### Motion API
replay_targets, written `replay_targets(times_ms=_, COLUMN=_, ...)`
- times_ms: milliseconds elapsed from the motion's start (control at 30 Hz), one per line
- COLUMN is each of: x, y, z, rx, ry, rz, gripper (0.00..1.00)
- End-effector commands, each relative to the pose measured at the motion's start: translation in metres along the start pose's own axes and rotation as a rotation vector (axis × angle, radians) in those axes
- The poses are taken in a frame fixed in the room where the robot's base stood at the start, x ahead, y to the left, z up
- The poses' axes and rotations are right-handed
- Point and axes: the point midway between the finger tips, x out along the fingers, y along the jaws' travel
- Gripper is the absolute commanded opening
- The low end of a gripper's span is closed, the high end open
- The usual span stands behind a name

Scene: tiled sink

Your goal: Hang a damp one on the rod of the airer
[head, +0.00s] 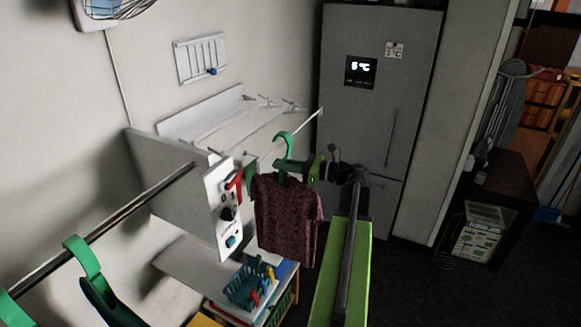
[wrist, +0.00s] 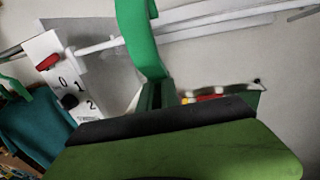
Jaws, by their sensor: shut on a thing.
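A dark red speckled shirt (head: 287,218) hangs from a green hanger (head: 284,146) in the head view. My gripper (head: 316,168) is shut on the hanger just below its hook. The hanger also fills the upper middle of the wrist view (wrist: 140,40), above my dark finger pad. The white airer (head: 240,120) is fixed to the wall, its thin rods reaching toward the hanger. The hook overlaps a rod in the head view; I cannot tell whether they touch. White rods also pass behind the hanger in the wrist view (wrist: 200,30).
A dark rail (head: 150,195) with green hangers (head: 85,258) runs at the left. A white control panel (head: 222,208) stands beside the shirt. A teal basket of pegs (head: 250,285) sits below. A grey fridge (head: 375,120) stands behind. A teal garment (wrist: 38,125) shows in the wrist view.

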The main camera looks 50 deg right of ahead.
Motion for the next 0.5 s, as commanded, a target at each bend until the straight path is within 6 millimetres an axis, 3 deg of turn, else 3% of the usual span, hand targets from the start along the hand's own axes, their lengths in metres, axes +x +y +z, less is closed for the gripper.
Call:
replay_targets(times_ms=133, x=0.012, y=-0.003, z=-0.004, rx=0.000, ry=-0.001, rz=-0.001, gripper=0.00)
replay_targets(times_ms=500, x=0.011, y=-0.002, z=-0.029, rx=0.000, ry=-0.001, rz=-0.002, gripper=0.00)
